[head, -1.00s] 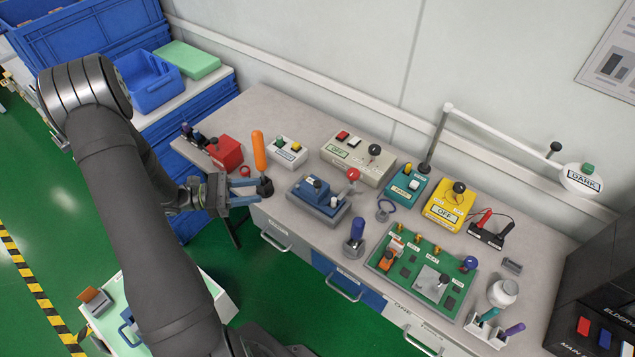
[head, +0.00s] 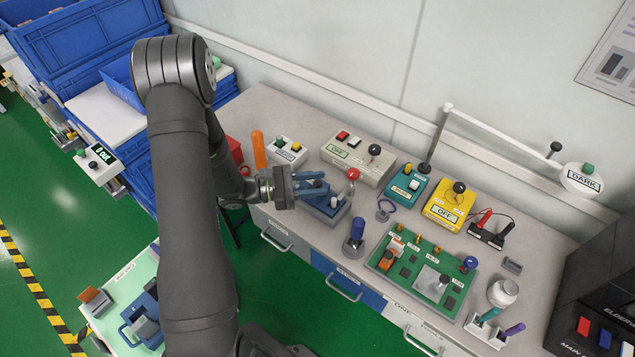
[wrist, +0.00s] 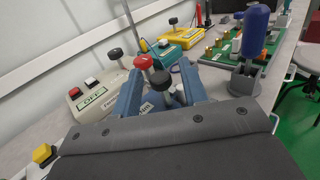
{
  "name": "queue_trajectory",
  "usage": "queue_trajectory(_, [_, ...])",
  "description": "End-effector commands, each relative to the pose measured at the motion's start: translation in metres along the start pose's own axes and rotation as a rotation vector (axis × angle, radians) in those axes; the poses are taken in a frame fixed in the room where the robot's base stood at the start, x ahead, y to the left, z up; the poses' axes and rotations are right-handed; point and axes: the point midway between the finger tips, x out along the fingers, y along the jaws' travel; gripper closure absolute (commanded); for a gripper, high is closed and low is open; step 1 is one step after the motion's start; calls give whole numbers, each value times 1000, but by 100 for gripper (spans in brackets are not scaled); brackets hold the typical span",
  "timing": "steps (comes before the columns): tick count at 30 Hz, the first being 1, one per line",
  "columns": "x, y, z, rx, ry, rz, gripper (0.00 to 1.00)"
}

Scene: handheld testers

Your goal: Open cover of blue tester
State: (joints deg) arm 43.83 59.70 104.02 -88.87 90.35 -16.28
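The blue tester (head: 323,208) sits on a grey base near the bench's front edge. It has a red knob (head: 352,174) on a stem at its right rear and a pale knob on its right. My gripper (head: 320,184) has blue fingers and is open over the tester, hiding much of its top. In the wrist view the fingers stand apart on either side of a dark-topped grey knob (wrist: 162,80), with the red knob (wrist: 144,62) just beyond. Contact cannot be told. The cover is largely hidden by the gripper.
A beige OFF box (head: 358,156) and a teal tester (head: 407,188) stand close behind and right. An orange upright handle (head: 259,150) is behind my wrist. A green board (head: 405,262) lies farther right.

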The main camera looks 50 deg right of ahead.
Motion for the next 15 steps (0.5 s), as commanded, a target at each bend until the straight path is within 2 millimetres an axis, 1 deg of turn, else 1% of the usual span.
queue_trajectory(4, [7,0,0,0,1,0,60])
queue_trajectory(12, [8,0,0,0,0,1,60])
queue_trajectory(14, [8,0,0,0,0,1,70])
queue_trajectory(15, [8,0,0,0,0,1,78])
